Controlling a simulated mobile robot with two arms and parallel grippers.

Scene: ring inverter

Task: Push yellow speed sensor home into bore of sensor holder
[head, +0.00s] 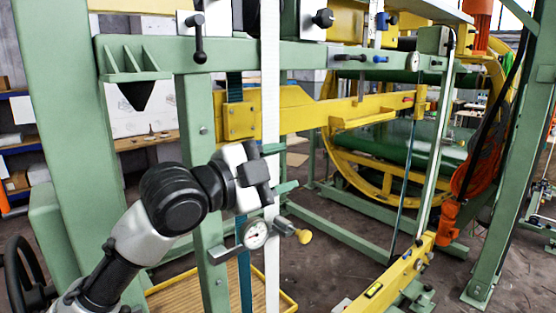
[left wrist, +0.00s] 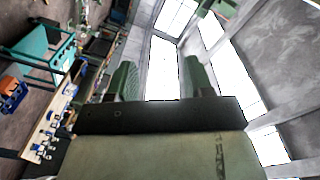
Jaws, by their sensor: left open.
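A small yellow rounded piece, which looks like the yellow speed sensor (head: 304,236), sticks out to the right of a small grey bracket, likely the sensor holder (head: 284,226). This is low on the white vertical strip, right of a round dial gauge. I cannot tell how deep the sensor sits in the bore. My left gripper (head: 284,168) is just above and slightly left of the sensor, apart from it, with its green fingers spread. In the left wrist view, my left gripper (left wrist: 160,78) is open with nothing between its fingers. My right gripper is not in view.
The dial gauge (head: 256,233) sits close below my left gripper. Green posts (head: 198,150) and the white strip (head: 271,90) stand close by. A yellow beam (head: 340,110) crosses behind. A yellow rail (head: 392,276) lies lower right. Open floor (head: 325,265) shows right of the sensor.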

